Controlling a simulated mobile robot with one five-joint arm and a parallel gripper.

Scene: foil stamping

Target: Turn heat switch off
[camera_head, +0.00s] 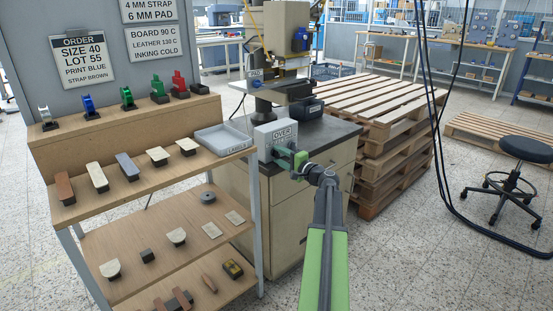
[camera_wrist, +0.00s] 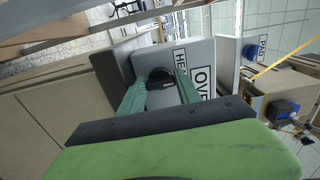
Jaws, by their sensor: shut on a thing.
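A grey control box (camera_head: 264,139) stands on the front corner of the dark-topped cabinet. Its face carries a label starting "OVER" in the head view and a partly hidden label starting "HEA" in the wrist view. My gripper (camera_head: 284,160) is at the lower part of this face. In the wrist view, the green fingers of my gripper (camera_wrist: 160,79) are shut on a dark round heat switch (camera_wrist: 159,86), one finger on each side. The fingers hide part of the switch, and I cannot tell its setting. In the head view my gripper hides the switch.
The stamping press (camera_head: 284,60) stands behind the control box on the cabinet (camera_head: 283,225). A wooden shelf unit (camera_head: 150,180) with stamps, pads and a grey tray (camera_head: 222,139) is close on the left. Stacked pallets (camera_head: 385,150) stand right of the cabinet. Open floor lies at the right front.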

